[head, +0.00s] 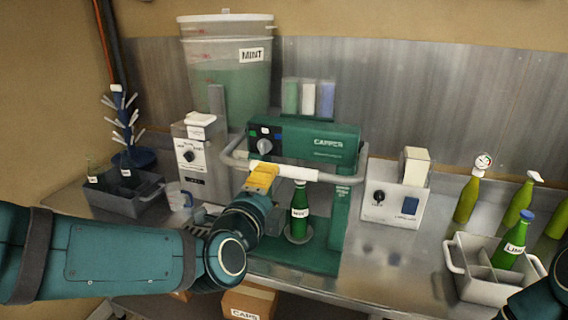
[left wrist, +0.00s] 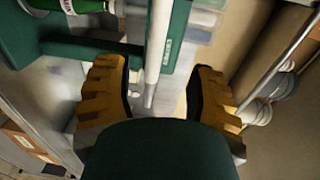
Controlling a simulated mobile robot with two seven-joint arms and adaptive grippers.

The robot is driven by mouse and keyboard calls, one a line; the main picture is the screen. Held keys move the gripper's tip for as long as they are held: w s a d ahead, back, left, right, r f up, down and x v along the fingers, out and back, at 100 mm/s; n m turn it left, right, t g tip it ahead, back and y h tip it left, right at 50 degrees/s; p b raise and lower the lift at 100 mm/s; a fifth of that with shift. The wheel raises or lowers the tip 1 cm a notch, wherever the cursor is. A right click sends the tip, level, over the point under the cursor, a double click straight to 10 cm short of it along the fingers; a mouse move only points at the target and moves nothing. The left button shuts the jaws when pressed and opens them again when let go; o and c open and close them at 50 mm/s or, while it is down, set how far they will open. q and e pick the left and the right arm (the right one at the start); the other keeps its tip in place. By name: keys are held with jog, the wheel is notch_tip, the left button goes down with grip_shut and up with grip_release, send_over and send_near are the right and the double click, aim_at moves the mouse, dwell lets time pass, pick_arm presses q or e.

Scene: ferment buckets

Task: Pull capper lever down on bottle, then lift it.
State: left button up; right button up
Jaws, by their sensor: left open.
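The green capper (head: 318,135) stands on the steel bench, with a U-shaped metal lever whose white grip (head: 298,173) crosses its front. A green bottle (head: 299,225) with a white label stands upright on the capper's base under the head; the lever grip crosses in front near its top. My left gripper (head: 262,178) has yellow fingers and is at the left end of the white grip. In the left wrist view, its fingers (left wrist: 157,95) are open, with the pale lever bar (left wrist: 158,50) between them, apart from both. The bottle (left wrist: 88,5) shows at that view's top left.
A grey crate (head: 480,284) with a blue-capped bottle is at the right, beside part of my right arm. A white control box (head: 393,205) stands right of the capper, a grey machine (head: 195,165) left of it. Bare bench lies between control box and crate.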

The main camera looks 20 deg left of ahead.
aim_at(283, 172)
pick_arm(q)
jog(key=w, duration=0.3)
jog(key=w+b, duration=0.1)
jog(key=w, duration=0.2)
jog(key=w+f, duration=0.1)
jog(key=w, duration=0.2)
jog(key=shift+w+d, duration=0.15)
jog(key=shift+w, duration=0.15)
grip_shut()
